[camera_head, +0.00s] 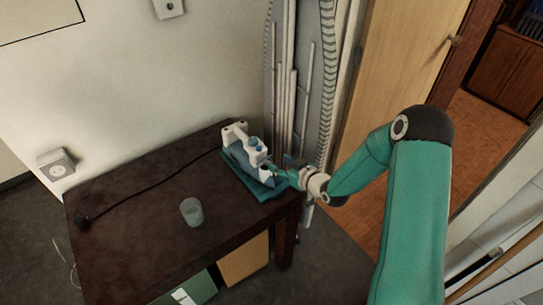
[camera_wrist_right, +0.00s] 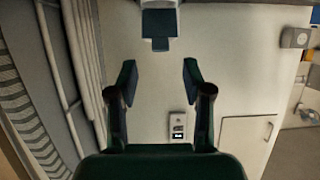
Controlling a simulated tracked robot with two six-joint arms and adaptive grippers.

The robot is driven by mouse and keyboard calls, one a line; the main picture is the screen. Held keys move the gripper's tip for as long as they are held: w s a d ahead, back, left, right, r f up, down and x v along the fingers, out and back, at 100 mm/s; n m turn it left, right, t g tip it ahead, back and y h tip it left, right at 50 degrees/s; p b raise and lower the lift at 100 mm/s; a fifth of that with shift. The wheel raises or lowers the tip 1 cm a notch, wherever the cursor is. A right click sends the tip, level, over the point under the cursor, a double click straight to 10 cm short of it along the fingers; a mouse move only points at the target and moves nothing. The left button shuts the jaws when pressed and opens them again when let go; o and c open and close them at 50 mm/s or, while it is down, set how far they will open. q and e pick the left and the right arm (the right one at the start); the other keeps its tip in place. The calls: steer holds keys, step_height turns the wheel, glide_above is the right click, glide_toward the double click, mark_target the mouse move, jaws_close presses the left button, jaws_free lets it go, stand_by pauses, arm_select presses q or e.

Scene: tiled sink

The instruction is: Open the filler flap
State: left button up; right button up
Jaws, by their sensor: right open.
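A white steam iron with blue parts (camera_head: 234,133) is on a folded teal cloth (camera_head: 238,169) at the right end of the dark table. My right gripper (camera_head: 276,171) is at the iron's near right side; at this size I cannot tell whether it touches. In the right wrist view the right gripper (camera_wrist_right: 158,76) is open, with nothing between its fingertips. A dark blue-teal square part (camera_wrist_right: 159,24) shows beyond the fingertips at the top of that view; I cannot tell for sure whether it is the filler flap. My left gripper is not in view.
A translucent cup (camera_head: 191,211) stands on the dark table (camera_head: 135,232). A black cord (camera_head: 143,189) runs across the tabletop from the iron to a plug at the left. White pipes (camera_head: 291,75) and a wall stand close behind the iron. The left of the table is mostly clear.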

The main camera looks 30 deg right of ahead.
steer(key=p+x, duration=0.1)
steer(key=x, duration=0.4)
steer(key=shift+w+f, duration=0.15)
steer(key=shift+w, duration=0.2)
steer(key=shift+c, duration=0.3)
jaws_close()
